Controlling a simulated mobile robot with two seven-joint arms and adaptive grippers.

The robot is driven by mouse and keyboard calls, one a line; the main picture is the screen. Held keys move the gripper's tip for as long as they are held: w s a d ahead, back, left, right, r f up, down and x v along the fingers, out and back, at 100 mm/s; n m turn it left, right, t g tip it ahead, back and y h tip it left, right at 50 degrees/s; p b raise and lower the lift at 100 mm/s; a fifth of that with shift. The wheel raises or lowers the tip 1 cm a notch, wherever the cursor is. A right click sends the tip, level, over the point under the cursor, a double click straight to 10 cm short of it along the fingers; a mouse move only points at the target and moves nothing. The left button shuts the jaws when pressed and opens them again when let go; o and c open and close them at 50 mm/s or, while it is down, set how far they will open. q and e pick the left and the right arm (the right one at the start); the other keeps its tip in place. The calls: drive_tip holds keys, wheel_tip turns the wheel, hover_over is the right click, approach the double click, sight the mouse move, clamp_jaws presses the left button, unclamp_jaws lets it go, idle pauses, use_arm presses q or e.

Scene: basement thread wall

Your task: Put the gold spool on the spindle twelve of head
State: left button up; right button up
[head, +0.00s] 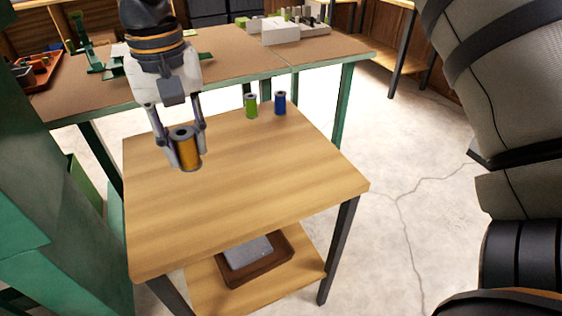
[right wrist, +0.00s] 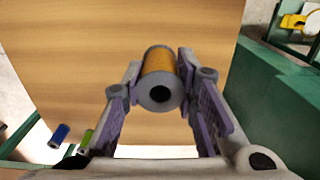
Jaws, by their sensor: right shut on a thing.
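The gold spool (head: 188,151) is a short cylinder with grey ends and a hole in its middle. My right gripper (head: 186,145) comes down from above and is shut on it, one finger on each side, over the left part of the small wooden table (head: 250,180). In the right wrist view the spool (right wrist: 160,62) is between the fingertips, its holed end facing the camera. I cannot tell whether the spool touches the tabletop. I cannot make out a numbered spindle. My left gripper is not in view.
A green spool (head: 250,106) and a blue spool (head: 280,102) stand at the small table's back edge. Behind is a long green-framed bench (head: 225,67) with a white block (head: 281,31) and several small pegs. A brown tray (head: 284,255) lies on the lower shelf. The table's front is clear.

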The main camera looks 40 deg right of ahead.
drive_tip(key=d+f, duration=0.3)
drive_tip(key=d, duration=0.1)
drive_tip(key=w+d+f, duration=0.1)
drive_tip(key=d+f, duration=0.2)
drive_tip(key=d, duration=0.2)
drive_tip(key=d+f, duration=0.3)
drive_tip(key=d, duration=0.1)
drive_tip(key=shift+w+d+f, duration=0.15)
drive_tip(key=shift+w+f, duration=0.05)
drive_tip(key=shift+f, duration=0.1)
drive_tip(key=f, duration=0.3)
drive_tip(key=shift+d, duration=0.2)
drive_tip(key=shift+f, duration=0.15)
drive_tip(key=shift+f, duration=0.1)
drive_tip(key=o, duration=0.5)
drive_tip(key=shift+f, duration=0.15)
drive_tip(key=o, duration=0.4)
